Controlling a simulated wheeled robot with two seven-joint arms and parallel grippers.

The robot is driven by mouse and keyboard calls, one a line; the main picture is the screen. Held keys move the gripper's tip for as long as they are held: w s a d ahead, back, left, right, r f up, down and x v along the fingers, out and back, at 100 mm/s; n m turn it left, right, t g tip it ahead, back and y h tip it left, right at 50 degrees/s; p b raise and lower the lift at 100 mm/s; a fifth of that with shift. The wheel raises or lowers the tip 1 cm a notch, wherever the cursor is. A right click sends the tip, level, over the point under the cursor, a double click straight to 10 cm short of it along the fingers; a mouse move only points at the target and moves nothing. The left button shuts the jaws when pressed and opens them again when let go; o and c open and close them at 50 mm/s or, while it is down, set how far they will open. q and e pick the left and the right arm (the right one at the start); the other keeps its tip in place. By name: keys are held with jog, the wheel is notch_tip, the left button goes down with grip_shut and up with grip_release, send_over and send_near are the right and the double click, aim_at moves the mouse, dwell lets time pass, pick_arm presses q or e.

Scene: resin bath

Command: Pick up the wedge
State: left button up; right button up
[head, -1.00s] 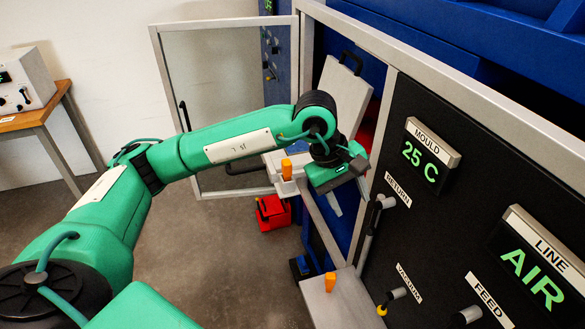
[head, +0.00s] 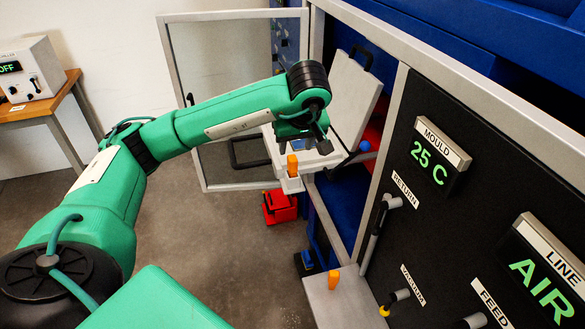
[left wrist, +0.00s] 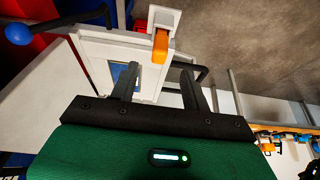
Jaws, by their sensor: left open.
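An orange block, which looks like the wedge (head: 292,165), stands upright in a small white holder (head: 291,184) at the front corner of a white tray-like box by the open cabinet door. In the left wrist view the orange block (left wrist: 160,46) shows at the top, beyond the fingertips. A second orange piece (head: 333,281) stands on the grey shelf lower down; I cannot tell which one is the wedge. My left gripper (head: 322,143) is open and empty, over the white box, just right of the upper orange block. Its two dark fingers (left wrist: 157,82) show in the wrist view.
The open glazed door frame (head: 180,110) stands left of the box. A raised pale lid (head: 350,95) with a dark handle is behind my gripper. A black panel (head: 430,240) with displays and handles fills the right. A red box (head: 279,207) sits on the floor.

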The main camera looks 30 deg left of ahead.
aim_at(293, 157)
pick_arm(q)
jog(key=x, duration=0.2)
jog(key=shift+w+a+f+p, duration=0.1)
jog(key=shift+f+p, duration=0.25)
jog(key=shift+p, duration=0.05)
jog(key=shift+w+a+f+p, duration=0.15)
jog(key=shift+a+f+p, duration=0.05)
jog(key=shift+f+p, duration=0.2)
jog(key=p+x, duration=0.2)
jog(key=x, duration=0.2)
jog(key=shift+w+f, duration=0.15)
jog(key=shift+f, duration=0.05)
grip_shut()
jog(key=shift+r, duration=0.2)
